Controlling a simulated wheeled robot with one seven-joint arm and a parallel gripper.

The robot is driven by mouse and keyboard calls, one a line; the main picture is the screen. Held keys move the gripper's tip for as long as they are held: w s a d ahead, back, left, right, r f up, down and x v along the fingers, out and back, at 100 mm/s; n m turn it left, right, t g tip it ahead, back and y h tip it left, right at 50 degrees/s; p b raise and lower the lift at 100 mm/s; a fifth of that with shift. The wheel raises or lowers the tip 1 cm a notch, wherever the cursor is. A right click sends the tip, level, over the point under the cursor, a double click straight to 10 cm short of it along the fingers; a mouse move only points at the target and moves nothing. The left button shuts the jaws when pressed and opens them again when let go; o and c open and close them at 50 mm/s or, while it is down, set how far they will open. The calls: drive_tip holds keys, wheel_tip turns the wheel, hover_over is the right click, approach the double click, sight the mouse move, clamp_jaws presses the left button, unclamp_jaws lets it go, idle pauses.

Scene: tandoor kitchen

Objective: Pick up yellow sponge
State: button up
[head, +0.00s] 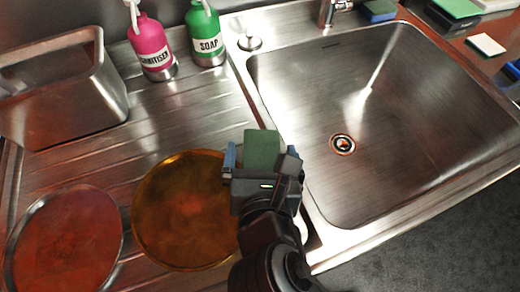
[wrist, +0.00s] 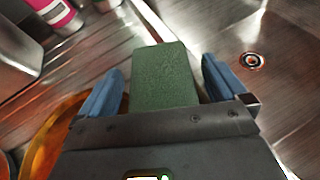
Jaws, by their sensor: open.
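A block with a green, rough-looking top (head: 262,147) lies near the sink's left edge; it also shows in the wrist view (wrist: 163,75). No yellow side of it is visible, so I cannot tell whether it is the yellow sponge. My gripper (head: 261,158) is open, with its blue fingers on either side of the block. In the wrist view, my gripper (wrist: 164,85) shows a gap on both sides, narrower at the right finger. The block's near end is hidden behind the gripper body.
The sink basin (head: 430,115) is empty, to the right. An amber round pan (head: 185,215) and a reddish one (head: 65,245) lie left on the drainer. Sanitiser (head: 151,45) and soap (head: 206,35) bottles and a metal bin (head: 90,95) stand behind. A blue-and-green sponge (head: 378,10) sits beyond the sink.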

sight(261, 152)
drive_tip(key=shift+w+f, duration=0.25)
drive_tip(key=shift+w, duration=0.35)
drive_tip(key=shift+c, duration=0.4)
drive_tip(key=c, duration=1)
drive_tip(key=shift+r, duration=0.15)
wheel_tip(261, 152, up, 4)
drive_tip(key=shift+r+p, duration=0.15)
drive_tip(key=shift+p, duration=0.15)
drive_tip(key=d+r, duration=0.2)
drive_tip(key=d, duration=0.2)
drive_tip(key=d+r+p, duration=0.1)
drive_tip(key=d+r, duration=0.1)
drive_tip(key=d, duration=0.2)
drive_tip(key=d+r, duration=0.2)
drive_tip(key=d, duration=0.1)
drive_tip(key=shift+w+d+r+p, duration=0.1)
drive_tip(key=shift+d+r+p, duration=0.2)
drive_tip(key=shift+d, duration=0.1)
